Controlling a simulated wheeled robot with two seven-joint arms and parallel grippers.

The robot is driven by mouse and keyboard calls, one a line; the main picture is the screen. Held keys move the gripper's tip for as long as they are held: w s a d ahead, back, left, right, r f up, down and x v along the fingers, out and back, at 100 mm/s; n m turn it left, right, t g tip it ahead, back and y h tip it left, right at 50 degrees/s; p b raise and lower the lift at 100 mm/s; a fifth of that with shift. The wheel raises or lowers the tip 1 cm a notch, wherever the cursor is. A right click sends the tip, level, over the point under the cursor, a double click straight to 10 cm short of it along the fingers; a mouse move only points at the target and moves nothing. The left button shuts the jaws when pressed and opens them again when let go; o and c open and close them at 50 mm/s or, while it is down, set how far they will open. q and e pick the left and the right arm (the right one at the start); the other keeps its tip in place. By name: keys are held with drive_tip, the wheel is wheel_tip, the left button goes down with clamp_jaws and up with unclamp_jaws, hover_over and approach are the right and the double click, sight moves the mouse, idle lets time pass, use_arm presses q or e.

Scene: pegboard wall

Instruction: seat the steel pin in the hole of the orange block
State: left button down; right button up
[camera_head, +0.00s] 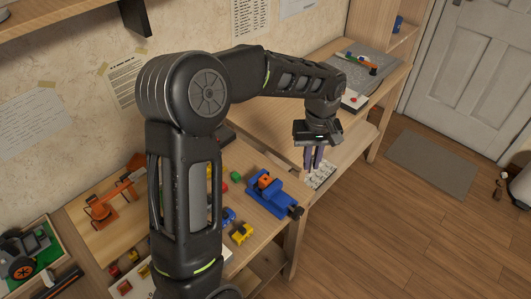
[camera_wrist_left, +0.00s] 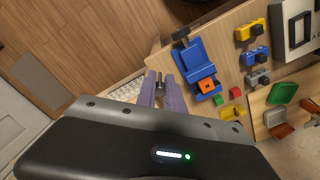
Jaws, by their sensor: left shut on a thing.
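The orange block (camera_head: 265,181) sits in a blue vise (camera_head: 280,197) near the front edge of the workbench. In the left wrist view the orange block (camera_wrist_left: 207,86) shows a dark hole in its face, and the blue vise (camera_wrist_left: 196,62) is around it. My left gripper (camera_head: 313,160) hangs past the bench's front edge, to the right of the vise, its purple fingers pointing down. In the left wrist view the gripper (camera_wrist_left: 161,82) is shut on the steel pin (camera_wrist_left: 159,86), a small grey piece between the fingertips, apart from the block. My right gripper is not in view.
Yellow, blue and grey toy pieces, such as the yellow one (camera_head: 242,233), stand beside the vise. An orange toy arm (camera_head: 103,207) stands at the left. The wooden floor (camera_head: 400,240) at right is mostly clear.

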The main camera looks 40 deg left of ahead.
use_arm(q)
drive_tip(key=s+a+n, duration=0.6)
drive_tip(key=a+n, duration=0.4)
drive_tip(key=n, duration=0.5)
drive_tip(key=shift+s+a+r, duration=0.15)
drive_tip(key=shift+a+r, duration=0.15)
drive_tip(key=shift+r, duration=0.15)
drive_tip(key=shift+f, duration=0.2)
drive_tip(key=b, duration=0.4)
hover_over(265, 183)
drive_tip(key=w, duration=0.1)
drive_tip(key=shift+w+a+f, duration=0.1)
drive_tip(key=shift+a+f, duration=0.1)
drive_tip(key=shift+f, duration=1.1)
drive_tip(key=shift+w+a+f, duration=0.1)
drive_tip(key=shift+a+f, duration=0.1)
drive_tip(key=shift+f, duration=1.1)
drive_tip(key=shift+f, duration=0.15)
drive_tip(key=shift+f+b, duration=0.4)
drive_tip(key=shift+b, duration=0.1)
drive_tip(key=shift+f, duration=0.3)
drive_tip(key=shift+f+b, duration=0.3)
drive_tip(key=shift+b, duration=0.1)
